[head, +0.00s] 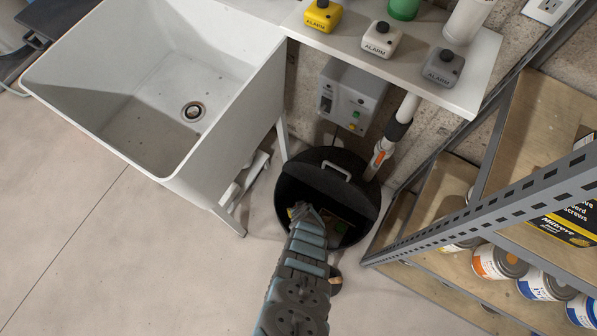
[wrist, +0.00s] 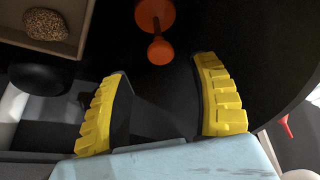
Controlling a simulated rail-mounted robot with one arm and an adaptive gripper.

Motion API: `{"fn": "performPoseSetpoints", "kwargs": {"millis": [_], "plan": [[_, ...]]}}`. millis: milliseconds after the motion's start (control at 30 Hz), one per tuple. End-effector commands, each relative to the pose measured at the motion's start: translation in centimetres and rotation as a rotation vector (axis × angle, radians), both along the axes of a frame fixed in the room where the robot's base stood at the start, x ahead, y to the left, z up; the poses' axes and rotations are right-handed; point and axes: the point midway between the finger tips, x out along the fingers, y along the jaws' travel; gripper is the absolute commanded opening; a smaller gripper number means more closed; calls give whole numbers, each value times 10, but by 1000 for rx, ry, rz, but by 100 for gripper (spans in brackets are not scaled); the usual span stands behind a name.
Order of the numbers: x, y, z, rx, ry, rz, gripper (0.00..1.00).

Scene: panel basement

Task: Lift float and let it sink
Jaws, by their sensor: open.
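A round black basin (head: 355,236) stands on the floor below the shelf, with a half lid bearing a pale handle (head: 337,171) over its far part. My gripper (head: 303,210) reaches into its open near part. In the wrist view my gripper (wrist: 160,70) is open, its two yellow-padded fingers apart with nothing between them. An orange piece with a wide upper part and a small rounded knob (wrist: 160,51) shows just beyond the fingertips, against the dark interior. It looks like the float, and it does not appear to touch the fingers. The basin's depths are too dark to read.
A white sink (head: 150,75) stands left of the basin. A grey control box (head: 350,95) and white pipe (head: 392,135) are behind it. A metal rack (head: 500,200) with cans is close on the right. A brown lump (wrist: 45,25) sits in a tray in the wrist view.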

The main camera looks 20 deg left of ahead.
Motion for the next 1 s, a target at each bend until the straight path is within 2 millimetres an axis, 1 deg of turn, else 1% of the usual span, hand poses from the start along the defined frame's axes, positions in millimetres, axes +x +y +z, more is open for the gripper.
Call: {"fn": "performPoseSetpoints", "kwargs": {"millis": [33,300,500,700,1000], "plan": [[2,1,-9,0,0,1,62],[6,7,-32,-1,5,2,62],[11,11,-45,-1,3,2,62],[15,13,-51,0,1,1,62],[16,14,-52,0,1,0,62]]}}
